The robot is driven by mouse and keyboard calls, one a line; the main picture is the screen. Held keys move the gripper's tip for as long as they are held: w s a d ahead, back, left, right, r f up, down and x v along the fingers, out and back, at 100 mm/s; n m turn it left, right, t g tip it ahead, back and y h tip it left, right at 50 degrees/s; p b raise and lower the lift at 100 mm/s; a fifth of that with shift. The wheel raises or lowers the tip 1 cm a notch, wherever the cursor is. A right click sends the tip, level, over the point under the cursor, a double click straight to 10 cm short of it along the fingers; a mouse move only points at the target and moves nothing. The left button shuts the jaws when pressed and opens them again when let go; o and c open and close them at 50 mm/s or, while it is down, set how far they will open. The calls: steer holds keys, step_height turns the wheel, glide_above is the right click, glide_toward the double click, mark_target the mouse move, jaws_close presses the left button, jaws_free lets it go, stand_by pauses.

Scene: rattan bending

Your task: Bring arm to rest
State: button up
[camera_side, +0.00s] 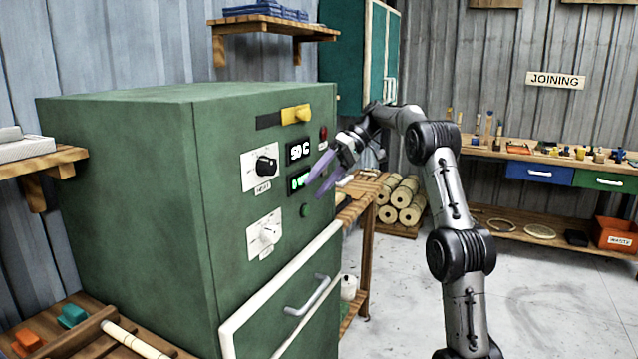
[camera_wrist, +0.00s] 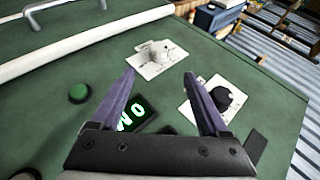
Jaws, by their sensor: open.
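My gripper (camera_side: 322,174) is open and empty, in front of the control panel of the green steam cabinet (camera_side: 130,190). Its two purple fingers are spread apart in the wrist view (camera_wrist: 160,82), with the panel between and beyond them. The fingers overlap the lower green-lit display (camera_side: 299,183) in the side view. The upper display (camera_side: 299,151) reads about "50 C". The black dial (camera_side: 265,165) is on the panel to the left of the fingers. My arm is raised and bent toward the cabinet. I cannot tell whether a finger touches the panel.
A white-framed door with a metal handle (camera_side: 307,296) is on the cabinet's lower front. A yellow lever (camera_side: 296,114) and a green button (camera_side: 305,211) are on the panel. A wooden bench (camera_side: 365,185) stands behind. The floor (camera_side: 540,310) at right is clear.

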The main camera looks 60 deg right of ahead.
steer(key=a+r+n+g, duration=0.1)
steer(key=a+r+n, duration=0.15)
steer(key=a, duration=0.45)
steer(key=a+r+n+g, duration=0.1)
steer(key=a+r, duration=0.3)
steer(key=a, duration=0.3)
steer(key=s+a+n+h, duration=0.1)
steer(key=s+a+h, duration=0.1)
steer(key=s+a, duration=0.7)
steer(key=s+a+f+h, duration=0.3)
steer(key=s+a+f, duration=0.4)
steer(key=s, duration=0.3)
steer(key=s+d+f+m+t+h, duration=0.2)
steer(key=d+f+h, duration=0.1)
steer(key=f, duration=0.6)
steer(key=shift+s+d+f+m+t, duration=0.25)
steer(key=shift+d+m+t, duration=0.1)
steer(key=shift+d, duration=0.45)
